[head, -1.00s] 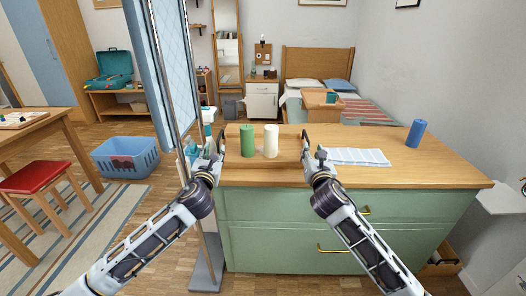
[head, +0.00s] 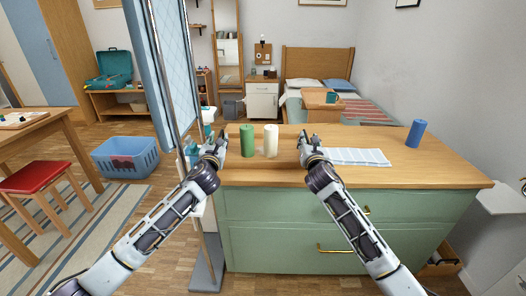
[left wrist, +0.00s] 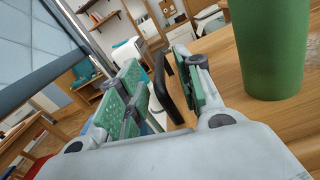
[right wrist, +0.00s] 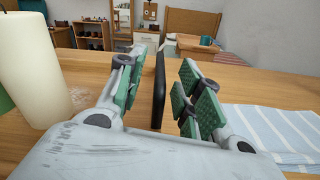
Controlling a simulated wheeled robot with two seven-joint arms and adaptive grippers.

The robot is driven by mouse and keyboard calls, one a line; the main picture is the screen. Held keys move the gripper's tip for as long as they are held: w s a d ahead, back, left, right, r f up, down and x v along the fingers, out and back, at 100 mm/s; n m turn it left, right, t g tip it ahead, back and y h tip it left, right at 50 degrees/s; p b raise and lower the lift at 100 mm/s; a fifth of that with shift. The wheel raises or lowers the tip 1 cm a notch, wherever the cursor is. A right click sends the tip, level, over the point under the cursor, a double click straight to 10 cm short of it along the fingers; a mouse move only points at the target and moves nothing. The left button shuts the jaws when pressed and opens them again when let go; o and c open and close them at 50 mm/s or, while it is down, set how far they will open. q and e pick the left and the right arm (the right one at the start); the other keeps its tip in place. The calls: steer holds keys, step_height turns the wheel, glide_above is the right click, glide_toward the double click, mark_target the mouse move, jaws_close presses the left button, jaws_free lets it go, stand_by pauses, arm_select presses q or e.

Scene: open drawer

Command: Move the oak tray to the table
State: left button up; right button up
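The oak tray (head: 285,152) lies on the green dresser's wooden top and blends with it in colour. A green candle-like cylinder (head: 247,141) and a cream one (head: 271,141) stand upright at the tray. My left gripper (head: 219,146) is at the tray's left end, open, with a black handle (left wrist: 172,88) between its fingers. My right gripper (head: 306,142) is at the right end, open, with another black handle (right wrist: 159,88) between its fingers. Gaps show beside both handles. A wooden table (head: 52,116) stands at the far left.
A striped cloth (head: 358,157) lies right of my right gripper, and a blue cylinder (head: 416,133) stands farther right. A board with small pieces (head: 18,119) is on the table. A red stool (head: 38,177), blue basket (head: 125,157) and blue screen with metal posts (head: 155,70) stand left.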

arm_select(q)
steer(key=shift+w, duration=0.35)
arm_select(e)
steer(key=shift+w, duration=0.35)
arm_select(q)
jaws_close()
arm_select(e)
jaws_close()
arm_select(q)
steer(key=shift+r, duration=0.1)
arm_select(e)
steer(key=shift+r, duration=0.15)
